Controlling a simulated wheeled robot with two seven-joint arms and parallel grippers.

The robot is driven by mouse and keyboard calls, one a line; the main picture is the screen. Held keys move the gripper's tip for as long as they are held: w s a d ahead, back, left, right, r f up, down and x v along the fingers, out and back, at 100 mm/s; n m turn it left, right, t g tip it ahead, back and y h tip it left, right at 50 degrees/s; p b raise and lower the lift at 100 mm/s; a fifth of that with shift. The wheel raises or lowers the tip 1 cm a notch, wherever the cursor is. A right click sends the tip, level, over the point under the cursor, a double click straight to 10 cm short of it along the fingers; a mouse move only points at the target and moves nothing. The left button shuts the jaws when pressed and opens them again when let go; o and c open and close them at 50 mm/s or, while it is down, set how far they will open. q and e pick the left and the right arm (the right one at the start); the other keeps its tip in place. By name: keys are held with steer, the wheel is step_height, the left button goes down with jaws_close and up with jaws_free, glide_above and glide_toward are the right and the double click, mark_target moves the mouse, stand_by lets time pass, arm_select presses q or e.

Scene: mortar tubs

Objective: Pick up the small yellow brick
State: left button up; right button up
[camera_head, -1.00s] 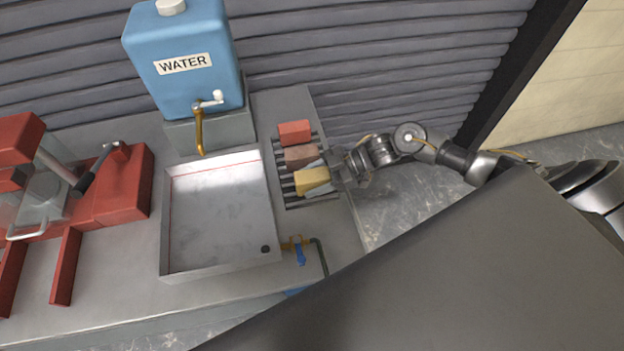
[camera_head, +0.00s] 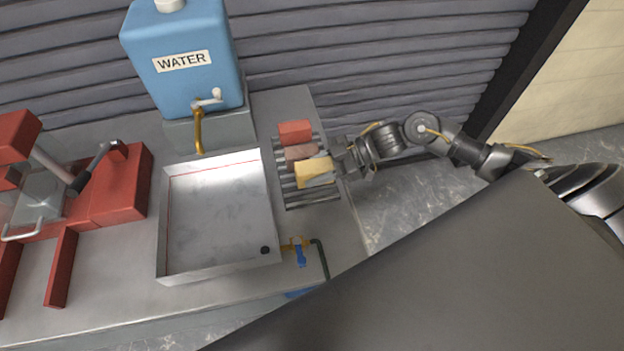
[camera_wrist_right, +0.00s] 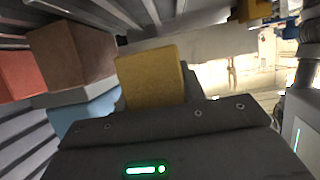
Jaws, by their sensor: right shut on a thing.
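The small yellow brick (camera_head: 312,171) is held at the right side of the slatted rack, and it also shows in the right wrist view (camera_wrist_right: 150,76). My right gripper (camera_head: 326,173) comes in from the right and is shut on the yellow brick. The brick appears raised a little above the slats. My left gripper is not in view.
On the rack (camera_head: 312,197) behind the yellow brick are a brown brick (camera_head: 300,153) and a red brick (camera_head: 294,131). A shallow metal tray (camera_head: 215,270), a blue water tank (camera_head: 185,85) and a red press (camera_head: 118,190) stand to the left. The rack's front slats are bare.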

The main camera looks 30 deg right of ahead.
steer(key=s+d+r, duration=0.6)
steer(key=s+r, duration=0.3)
steer(key=s, duration=0.3)
steer(key=shift+s+b, duration=0.15)
steer(key=shift+b, duration=0.15)
